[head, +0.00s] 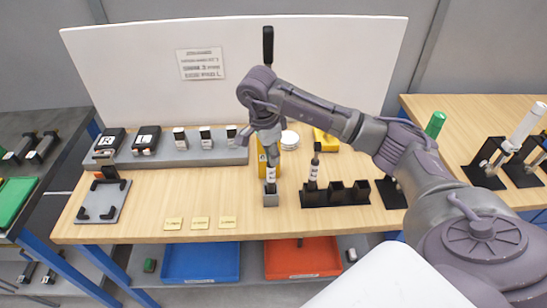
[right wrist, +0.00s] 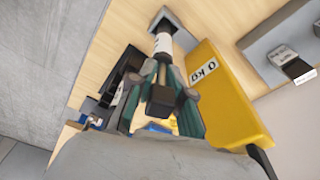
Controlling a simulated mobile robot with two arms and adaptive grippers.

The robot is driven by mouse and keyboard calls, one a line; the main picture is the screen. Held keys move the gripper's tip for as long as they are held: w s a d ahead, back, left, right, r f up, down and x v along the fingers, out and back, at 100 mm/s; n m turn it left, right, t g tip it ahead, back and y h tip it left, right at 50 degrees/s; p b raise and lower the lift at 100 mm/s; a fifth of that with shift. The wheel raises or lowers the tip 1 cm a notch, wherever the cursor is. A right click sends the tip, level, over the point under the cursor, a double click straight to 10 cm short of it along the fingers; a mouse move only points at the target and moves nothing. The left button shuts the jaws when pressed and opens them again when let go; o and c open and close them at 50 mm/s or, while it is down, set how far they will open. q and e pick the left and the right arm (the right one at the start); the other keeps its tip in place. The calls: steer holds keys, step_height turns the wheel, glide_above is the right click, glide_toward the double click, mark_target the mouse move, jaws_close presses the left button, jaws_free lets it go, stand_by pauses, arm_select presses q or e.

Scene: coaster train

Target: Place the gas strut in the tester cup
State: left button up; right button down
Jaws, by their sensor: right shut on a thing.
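My right gripper (head: 269,160) points down over the table and is shut on a gas strut (head: 270,176), a dark rod with a white label. The strut is upright, and its lower end meets the top of a small grey cup (head: 271,200); how deep it sits is hard to tell. In the right wrist view the strut (right wrist: 162,43) runs from between my fingers (right wrist: 160,112) to the cup (right wrist: 166,18). The yellow tester (right wrist: 222,92), marked "0 kg", stands close beside them. My left gripper is not in view.
A black rack (head: 338,197) right of the cup holds another upright strut (head: 314,171). Three yellow labels (head: 200,223) lie near the table's front edge. A grey shelf (head: 190,156) with several small devices stands behind.

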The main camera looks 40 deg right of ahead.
steer(key=shift+w+r, duration=0.1)
steer(key=shift+w, duration=0.05)
steer(key=c, duration=1.5)
jaws_free()
steer(key=o, duration=0.4)
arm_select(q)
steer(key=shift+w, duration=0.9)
